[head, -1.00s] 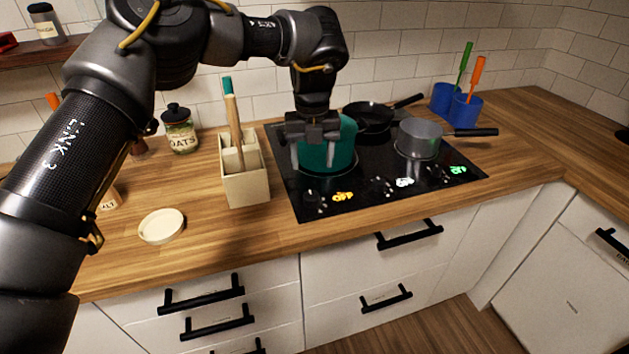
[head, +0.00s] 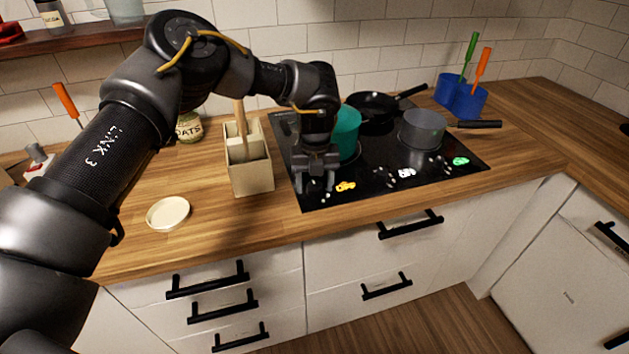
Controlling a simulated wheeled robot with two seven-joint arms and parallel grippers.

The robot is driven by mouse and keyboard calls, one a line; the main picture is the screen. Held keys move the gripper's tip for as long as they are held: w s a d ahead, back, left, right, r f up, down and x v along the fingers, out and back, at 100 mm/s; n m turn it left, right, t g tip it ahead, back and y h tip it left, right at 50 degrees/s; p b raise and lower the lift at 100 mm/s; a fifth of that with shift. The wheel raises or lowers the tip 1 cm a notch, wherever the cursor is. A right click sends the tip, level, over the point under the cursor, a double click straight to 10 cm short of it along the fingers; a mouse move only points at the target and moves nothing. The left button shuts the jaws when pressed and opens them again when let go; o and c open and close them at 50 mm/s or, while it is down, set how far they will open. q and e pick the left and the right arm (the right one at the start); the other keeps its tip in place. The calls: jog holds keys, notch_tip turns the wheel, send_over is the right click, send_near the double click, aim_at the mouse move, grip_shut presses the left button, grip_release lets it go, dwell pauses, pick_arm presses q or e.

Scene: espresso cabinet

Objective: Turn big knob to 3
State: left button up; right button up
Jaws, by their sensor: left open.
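The black cooktop (head: 385,152) has three lit readouts along its front edge: orange (head: 345,186), white (head: 407,173) and green (head: 460,161). Each has a dark knob to its left; the middle knob (head: 380,177) and right knob (head: 437,166) show. The left knob, by the orange readout, is mostly hidden by my left gripper (head: 315,187). That gripper points down with its fingers apart, around or just above this knob; I cannot tell whether they touch it. The readout text is too blurred to read. My right gripper is out of view.
A teal pot (head: 348,135) stands on the cooktop just behind my gripper. A black pan (head: 372,107) and a grey saucepan (head: 421,130) stand farther back and right. A beige utensil holder (head: 249,171) is close on the left, with a round cream lid (head: 168,213) on the counter.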

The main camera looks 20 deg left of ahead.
pick_arm(q)
jog(key=shift+c, duration=0.2)
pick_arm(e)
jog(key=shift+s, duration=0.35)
pick_arm(q)
jog(key=c, duration=0.9)
jog(key=shift+c, duration=0.2)
